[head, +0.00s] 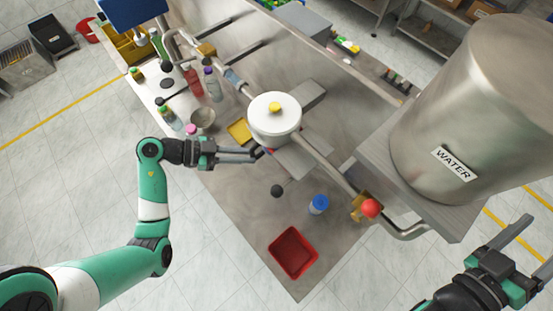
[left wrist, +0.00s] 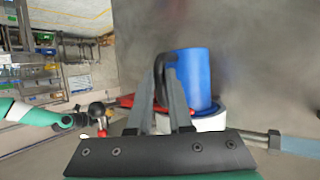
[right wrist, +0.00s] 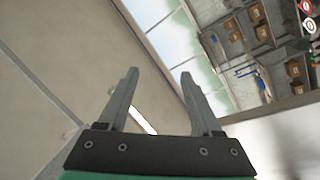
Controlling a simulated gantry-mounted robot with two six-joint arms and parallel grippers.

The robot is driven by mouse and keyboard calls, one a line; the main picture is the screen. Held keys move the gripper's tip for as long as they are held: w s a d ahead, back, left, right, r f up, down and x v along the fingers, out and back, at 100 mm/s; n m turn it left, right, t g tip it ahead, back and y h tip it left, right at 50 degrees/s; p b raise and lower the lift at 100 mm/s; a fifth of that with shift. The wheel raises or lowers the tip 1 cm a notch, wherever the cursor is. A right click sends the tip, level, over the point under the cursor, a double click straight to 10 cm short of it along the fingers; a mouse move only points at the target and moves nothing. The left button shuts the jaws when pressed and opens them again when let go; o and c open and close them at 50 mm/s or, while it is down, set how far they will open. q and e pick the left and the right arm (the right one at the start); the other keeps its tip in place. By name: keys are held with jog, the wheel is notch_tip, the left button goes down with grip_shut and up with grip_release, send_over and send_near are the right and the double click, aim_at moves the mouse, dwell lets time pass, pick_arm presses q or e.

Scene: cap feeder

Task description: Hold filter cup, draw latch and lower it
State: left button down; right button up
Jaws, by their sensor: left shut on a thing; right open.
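The white round filter housing (head: 274,125) with a yellow knob sits in the pipe line over the steel bench. In the left wrist view a blue cylindrical filter cup (left wrist: 197,75) shows against a white ring (left wrist: 205,123). My left gripper (head: 260,153) reaches in low beside the housing. In its wrist view the fingers (left wrist: 164,66) are shut on a dark hooked handle beside the blue cup. A red part (left wrist: 127,101), possibly the latch, shows partly behind the fingers. My right gripper (head: 538,240) is open and empty at the lower right, away from the bench; its fingers (right wrist: 159,76) stand apart.
A large steel WATER tank (head: 475,110) stands at the right. A pipe with a red ball knob (head: 370,208) runs to it. Bottles (head: 192,80) stand at the left edge.

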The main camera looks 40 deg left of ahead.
jog(key=s+a+f+m+g+y, duration=0.1)
jog(key=s+a+f+g, duration=0.15)
jog(key=a+f, duration=0.35)
jog(key=s+a+f+m+g+y, duration=0.1)
jog(key=s+a+f+y, duration=0.2)
jog(key=f, duration=0.5)
jog(key=s+a+f+g+y, duration=0.1)
jog(key=s+a+f, duration=0.4)
jog(key=s, duration=0.2)
jog(key=s+a+f+g+y, duration=0.1)
jog(key=s+a+f+g, duration=0.1)
jog(key=s+a+f, duration=0.4)
jog(key=s+a+r+n+y, duration=0.4)
jog(key=a+r+n+y, duration=0.1)
jog(key=a+n, duration=0.25)
jog(key=s+a+r+n+y, duration=0.4)
jog(key=a+n+y, duration=0.15)
jog(key=n, duration=0.35)
jog(key=x, duration=1.2)
jog(key=shift+a+r, duration=0.2)
jog(key=shift+a, duration=0.15)
grip_shut()
